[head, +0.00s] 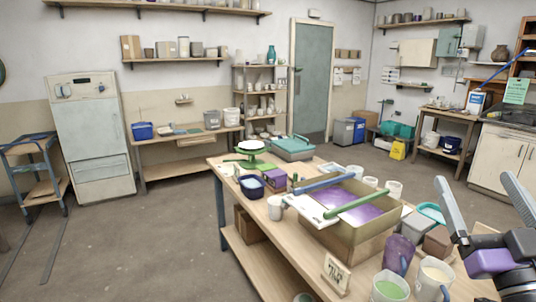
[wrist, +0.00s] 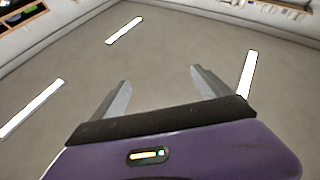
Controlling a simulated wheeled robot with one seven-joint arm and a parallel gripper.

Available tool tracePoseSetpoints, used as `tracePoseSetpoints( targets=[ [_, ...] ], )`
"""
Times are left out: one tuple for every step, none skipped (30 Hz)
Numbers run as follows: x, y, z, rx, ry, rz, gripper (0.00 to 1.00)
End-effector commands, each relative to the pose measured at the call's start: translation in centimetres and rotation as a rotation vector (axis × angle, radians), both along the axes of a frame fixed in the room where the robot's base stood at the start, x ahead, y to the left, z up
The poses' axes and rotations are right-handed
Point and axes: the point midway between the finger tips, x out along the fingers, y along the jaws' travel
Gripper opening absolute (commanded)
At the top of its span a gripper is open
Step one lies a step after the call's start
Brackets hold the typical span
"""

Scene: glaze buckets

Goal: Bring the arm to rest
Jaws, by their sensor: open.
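My gripper (head: 483,207) is at the right edge of the head view, raised above the right end of the wooden table (head: 262,258). Its two grey fingers stand apart with nothing between them. In the wrist view my gripper (wrist: 158,85) also shows open and empty, with the ceiling and its light strips behind the fingers, so it points upward. Part of my arm is cut off by the frame.
Below and left of my gripper are a tan basin (head: 352,240) of purple liquid, a purple pitcher (head: 398,255), a cup of green glaze (head: 390,287) and a cream-filled mug (head: 434,277). A sink counter (head: 500,153) stands at the right.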

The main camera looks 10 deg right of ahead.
Motion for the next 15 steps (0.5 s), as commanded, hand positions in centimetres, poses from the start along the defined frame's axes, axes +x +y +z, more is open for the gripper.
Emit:
tracePoseSetpoints(
  targets=[
    [-0.6, 0.5, -1.5, 0.072, -0.019, 0.0, 0.88],
    [-1.0, 0.7, -2.2, 0.108, -0.03, -0.004, 0.88],
    [-1.6, 1.0, -3.2, 0.153, -0.043, -0.009, 0.88],
    [-2.0, 1.3, -4.1, 0.185, -0.05, -0.011, 0.88],
    [-2.5, 1.5, -4.9, 0.214, -0.055, -0.015, 0.88],
    [-3.1, 2.0, -6.1, 0.252, -0.06, -0.019, 0.88],
    [-3.6, 2.4, -6.9, 0.278, -0.062, -0.022, 0.88],
    [-4.2, 2.7, -7.8, 0.301, -0.061, -0.025, 0.88],
    [-4.9, 3.3, -9.0, 0.331, -0.059, -0.029, 0.88],
    [-5.4, 3.8, -10.0, 0.351, -0.053, -0.03, 0.88],
    [-6.0, 4.3, -10.9, 0.37, -0.047, -0.033, 0.88],
    [-6.8, 5.0, -12.1, 0.391, -0.036, -0.035, 0.88],
    [-7.4, 5.5, -13.0, 0.406, -0.026, -0.034, 0.88],
    [-8.1, 6.1, -13.9, 0.417, -0.013, -0.035, 0.88],
    [-9.0, 6.9, -15.0, 0.431, 0.004, -0.034, 0.88]
  ],
)
